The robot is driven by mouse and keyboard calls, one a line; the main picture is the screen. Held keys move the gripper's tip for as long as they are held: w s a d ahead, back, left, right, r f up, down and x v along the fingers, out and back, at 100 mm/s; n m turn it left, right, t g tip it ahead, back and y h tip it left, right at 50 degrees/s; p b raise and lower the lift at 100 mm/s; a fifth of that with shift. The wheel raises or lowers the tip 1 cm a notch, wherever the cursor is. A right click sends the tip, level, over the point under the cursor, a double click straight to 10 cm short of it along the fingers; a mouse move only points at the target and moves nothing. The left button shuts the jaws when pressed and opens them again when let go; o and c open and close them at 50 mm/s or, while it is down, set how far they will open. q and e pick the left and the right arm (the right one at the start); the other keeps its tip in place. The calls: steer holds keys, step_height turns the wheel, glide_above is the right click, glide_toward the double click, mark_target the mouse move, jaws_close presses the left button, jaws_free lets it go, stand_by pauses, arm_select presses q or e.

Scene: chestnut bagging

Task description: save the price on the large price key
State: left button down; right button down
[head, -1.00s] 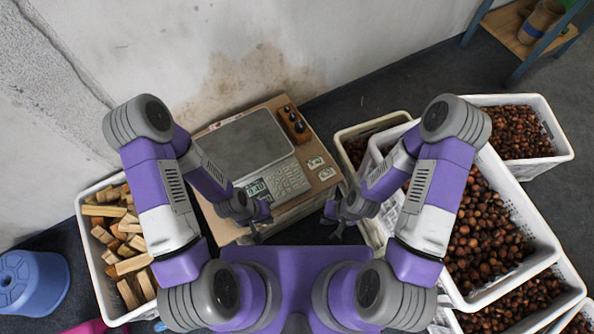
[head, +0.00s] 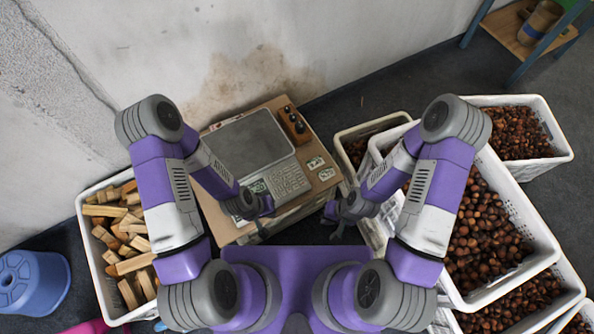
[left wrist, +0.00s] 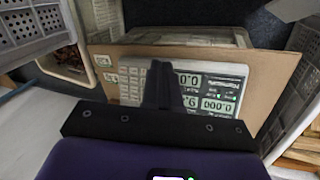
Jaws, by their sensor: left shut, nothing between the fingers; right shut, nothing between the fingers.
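The scale has a grey weighing plate (head: 242,145) and a pale keypad (head: 289,181) on its front. Its lit display (head: 257,187) is partly covered by my left arm. In the left wrist view the keypad (left wrist: 131,80) and the display (left wrist: 222,88) show upside down, with lit digits partly hidden by the fingers. My left gripper (head: 263,232) is shut and empty, close to the scale's front; its fingers (left wrist: 162,75) cover part of the keypad and display there. I cannot tell whether they touch a key. My right gripper (head: 338,230) is shut and empty, right of the scale.
The scale stands on a cardboard-brown surface (head: 225,232) with two small price cards (head: 320,167) and a dark block of round weights (head: 294,124). A crate of wood pieces (head: 86,235) stands left. Crates of chestnuts (head: 551,242) fill the right side.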

arm_select(q)
steer(key=w+d+f+t+y+p, duration=0.1)
steer(key=w+d+t+p, duration=0.1)
steer(key=w+d+t, duration=0.3)
steer(key=w+d+f+n+t+y+p, duration=0.1)
steer(key=w+d+t, duration=0.4)
steer(key=w, duration=0.7)
steer(key=shift+d+f+p, duration=0.25)
steer(key=shift+f+p, duration=0.1)
steer(key=shift+p, duration=0.55)
steer(key=shift+w+f, duration=0.1)
steer(key=shift+f, duration=0.05)
steer(key=b, duration=0.6)
glide_above(297, 176)
steer(key=s, duration=0.1)
steer(key=f, duration=0.6)
steer(key=shift+d, duration=0.3)
steer(key=shift+w+a+f+p, duration=0.15)
steer(key=shift+w+f+p, duration=0.1)
steer(key=shift+f+p, duration=0.25)
steer(key=shift+w+f, duration=0.1)
steer(key=shift+f, duration=0.45)
steer(key=shift+w+a+f, duration=0.1)
steer(key=shift+a+f, duration=0.05)
steer(key=shift+f, duration=0.3)
